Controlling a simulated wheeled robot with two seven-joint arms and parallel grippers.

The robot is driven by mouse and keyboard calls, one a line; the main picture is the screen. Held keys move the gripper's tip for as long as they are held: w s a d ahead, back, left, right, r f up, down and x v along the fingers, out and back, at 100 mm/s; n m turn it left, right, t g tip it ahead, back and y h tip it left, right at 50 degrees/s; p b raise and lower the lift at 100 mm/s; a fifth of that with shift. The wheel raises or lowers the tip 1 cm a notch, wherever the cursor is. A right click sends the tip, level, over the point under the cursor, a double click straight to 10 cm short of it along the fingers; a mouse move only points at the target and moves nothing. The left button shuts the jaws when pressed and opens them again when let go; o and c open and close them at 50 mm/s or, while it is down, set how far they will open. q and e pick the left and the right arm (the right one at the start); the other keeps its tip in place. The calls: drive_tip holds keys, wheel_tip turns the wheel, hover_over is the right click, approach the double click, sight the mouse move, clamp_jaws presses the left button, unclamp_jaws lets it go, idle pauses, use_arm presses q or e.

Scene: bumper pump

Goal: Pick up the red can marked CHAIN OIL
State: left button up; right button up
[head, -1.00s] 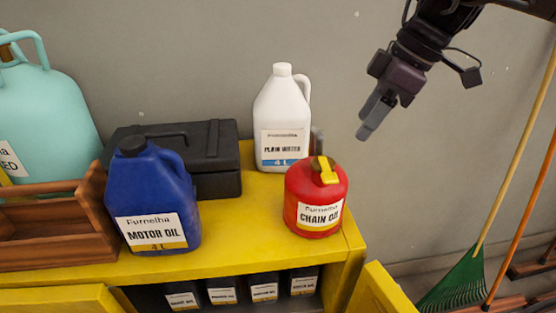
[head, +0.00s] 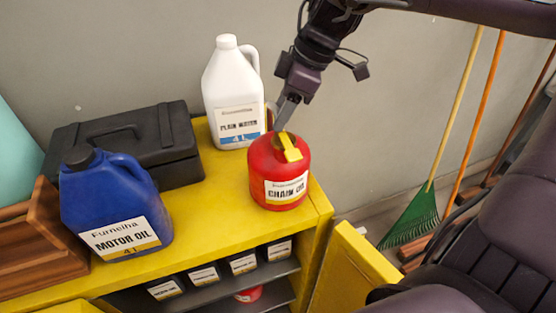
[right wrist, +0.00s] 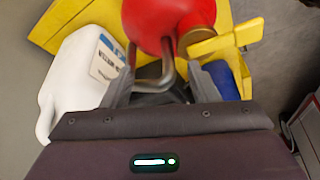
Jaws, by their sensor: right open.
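The red can (head: 262,165) marked CHAIN OIL stands upright near the right end of the yellow cabinet top, its label facing me. It has a yellow spout piece (head: 290,153) on top. My right gripper (head: 283,118) is just above and behind the can's top, pointing down. In the right wrist view the can (right wrist: 165,22) is ahead of my open right gripper (right wrist: 163,75). A grey metal handle (right wrist: 153,82) shows between the fingers; I cannot tell whether they touch it. My left gripper is not in view.
A white PLAIN WATER jug (head: 228,85) stands close behind the can, left of my gripper. A blue MOTOR OIL jug (head: 110,205) and a black case (head: 130,145) are further left. An open yellow door (head: 345,270) juts out below right. A green rake (head: 415,215) leans at right.

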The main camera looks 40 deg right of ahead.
drive_tip(key=shift+s, duration=0.15)
drive_tip(key=c, duration=0.3)
clamp_jaws()
idle(0.9)
